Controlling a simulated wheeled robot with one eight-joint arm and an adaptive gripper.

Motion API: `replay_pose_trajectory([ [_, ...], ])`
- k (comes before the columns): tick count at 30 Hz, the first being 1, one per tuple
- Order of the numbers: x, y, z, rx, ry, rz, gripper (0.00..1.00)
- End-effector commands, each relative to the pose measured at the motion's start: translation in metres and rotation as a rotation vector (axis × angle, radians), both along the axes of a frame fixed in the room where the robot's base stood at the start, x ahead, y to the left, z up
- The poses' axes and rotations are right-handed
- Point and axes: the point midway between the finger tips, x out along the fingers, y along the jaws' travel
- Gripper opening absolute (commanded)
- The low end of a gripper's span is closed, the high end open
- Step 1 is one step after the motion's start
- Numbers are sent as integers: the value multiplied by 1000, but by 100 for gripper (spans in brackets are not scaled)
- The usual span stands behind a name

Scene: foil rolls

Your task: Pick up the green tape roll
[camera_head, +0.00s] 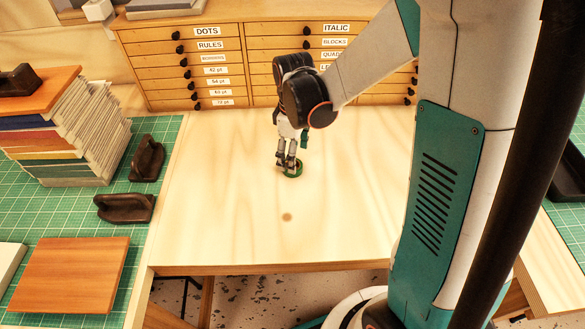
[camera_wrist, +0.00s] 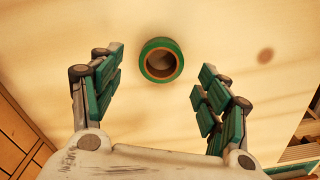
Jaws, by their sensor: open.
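The green tape roll (camera_wrist: 148,46) lies flat on the pale wooden table, with a brown inner ring and an open hole. In the wrist view it shows just beyond and between my fingertips, without visible contact. In the head view the roll (camera_head: 293,173) is partly hidden behind my fingers. My gripper (camera_wrist: 158,83) is open and empty, its green-padded fingers spread to either side of the roll's line. In the head view my gripper (camera_head: 288,165) points down at the roll from above. The exact height gap cannot be told.
A drawer cabinet (camera_head: 222,72) stands along the table's back edge. On the left, green cutting mats (camera_head: 60,212) carry a paper stack (camera_head: 75,150), dark-handled tools (camera_head: 125,208) and a wooden board (camera_head: 68,275). The wooden table (camera_head: 220,210) around the roll is clear.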

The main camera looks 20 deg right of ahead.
Motion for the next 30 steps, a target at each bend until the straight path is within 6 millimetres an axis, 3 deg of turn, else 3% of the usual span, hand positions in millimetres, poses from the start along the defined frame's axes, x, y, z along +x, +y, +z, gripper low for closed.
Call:
replay_pose_trajectory([
  [7, -1, 2, -37, 0, 0, 0, 69],
  [15, -1, 2, -40, 0, 0, 0, 69],
  [21, -1, 2, -40, 0, 0, 0, 24],
  [30, -1, 2, -40, 0, 0, 0, 22],
])
